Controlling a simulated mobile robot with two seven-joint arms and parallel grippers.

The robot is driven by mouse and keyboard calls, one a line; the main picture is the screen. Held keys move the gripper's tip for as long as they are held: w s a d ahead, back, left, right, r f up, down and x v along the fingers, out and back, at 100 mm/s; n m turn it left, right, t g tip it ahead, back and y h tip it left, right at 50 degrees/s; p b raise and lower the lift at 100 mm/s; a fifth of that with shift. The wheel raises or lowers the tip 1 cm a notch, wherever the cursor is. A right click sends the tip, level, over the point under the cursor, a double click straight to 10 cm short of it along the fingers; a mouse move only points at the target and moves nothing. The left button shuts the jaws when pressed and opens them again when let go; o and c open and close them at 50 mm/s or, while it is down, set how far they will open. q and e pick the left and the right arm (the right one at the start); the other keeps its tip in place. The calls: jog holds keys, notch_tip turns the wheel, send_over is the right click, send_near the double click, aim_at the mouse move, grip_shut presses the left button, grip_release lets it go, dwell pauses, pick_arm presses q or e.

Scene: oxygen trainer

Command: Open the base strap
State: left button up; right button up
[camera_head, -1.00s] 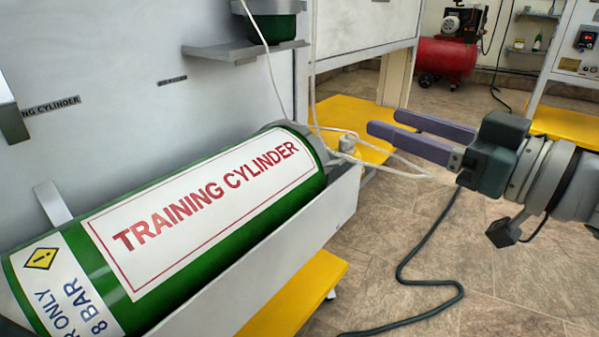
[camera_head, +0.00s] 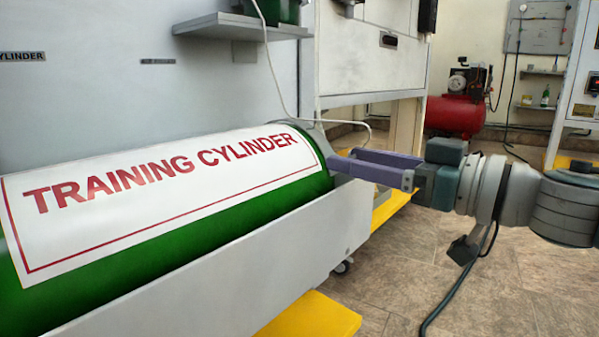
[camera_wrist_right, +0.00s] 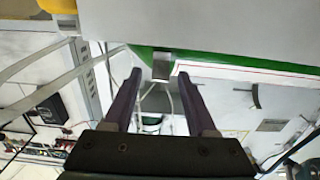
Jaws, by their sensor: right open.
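The green training cylinder (camera_head: 190,250) lies in a pale tray (camera_head: 290,245), its white label facing up. My right gripper (camera_head: 352,160) is open at the cylinder's far right end, its two purple fingers pointing left. In the right wrist view the gripper (camera_wrist_right: 161,78) shows both fingers apart, and a small grey tab (camera_wrist_right: 161,66) at the edge of the green cylinder (camera_wrist_right: 220,61) appears between the fingertips. I cannot tell whether this tab belongs to the base strap or whether the fingers touch it. No strap is clearly identifiable in the head view. My left gripper is not in view.
A pale hose (camera_head: 268,60) hangs down behind the cylinder's end. A white cabinet (camera_head: 370,50) stands behind it. A yellow platform (camera_head: 315,318) lies under the tray. The tiled floor (camera_head: 390,275) at right is open, with a dark cable (camera_head: 440,305) on it. A red compressor (camera_head: 455,115) stands far back.

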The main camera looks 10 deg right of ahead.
jog(key=shift+x, duration=0.8)
jog(key=shift+c, duration=0.4)
grip_shut()
dwell(0.5)
